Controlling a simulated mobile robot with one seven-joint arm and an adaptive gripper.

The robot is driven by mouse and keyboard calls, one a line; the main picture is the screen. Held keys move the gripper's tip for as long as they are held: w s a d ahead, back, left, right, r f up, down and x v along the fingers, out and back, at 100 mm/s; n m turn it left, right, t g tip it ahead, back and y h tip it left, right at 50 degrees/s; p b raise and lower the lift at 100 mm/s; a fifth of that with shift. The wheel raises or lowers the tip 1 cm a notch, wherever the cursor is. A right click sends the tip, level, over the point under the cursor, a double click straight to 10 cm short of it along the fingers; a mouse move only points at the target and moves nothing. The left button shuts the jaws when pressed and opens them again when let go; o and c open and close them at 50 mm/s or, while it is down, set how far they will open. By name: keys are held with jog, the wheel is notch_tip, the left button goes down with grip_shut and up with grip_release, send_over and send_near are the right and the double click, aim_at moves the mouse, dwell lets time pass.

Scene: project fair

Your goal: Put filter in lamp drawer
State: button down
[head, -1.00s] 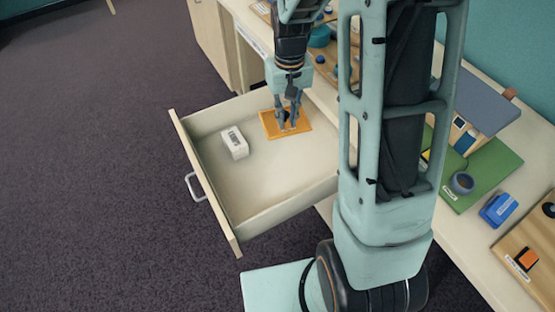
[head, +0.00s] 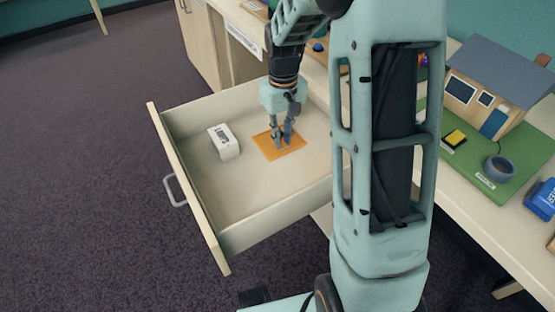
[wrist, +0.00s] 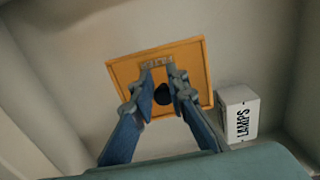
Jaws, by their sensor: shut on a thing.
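The filter, a flat orange plate with a dark knob (head: 264,146), is inside the pulled-out pale drawer (head: 262,192), over the floor's back part. In the wrist view the plate (wrist: 126,78) carries a small label at its far edge. My gripper (head: 281,142) points down from above and is shut on the filter's knob. In the wrist view its two fingers (wrist: 162,95) flank the dark knob. The plate lies nearly flat, close to the drawer floor; I cannot tell whether it touches.
A white box labelled LAMPS (head: 224,142) stands in the drawer to the left of the filter. On the right, a counter holds a model house (head: 490,85) on a green board (head: 515,165) and a blue item (head: 541,199).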

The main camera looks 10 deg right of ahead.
aim_at(282, 165)
notch_tip(282, 165, down, 8)
jog(key=shift+f+b, duration=0.1)
jog(key=shift+b, duration=0.65)
jog(key=c, duration=1.9)
grip_release()
jog(key=shift+f, duration=0.15)
notch_tip(282, 165, up, 12)
jog(key=p, duration=0.2)
jog(key=shift+r+p, duration=0.2)
jog(key=shift+p, duration=0.1)
jog(key=shift+a, duration=0.1)
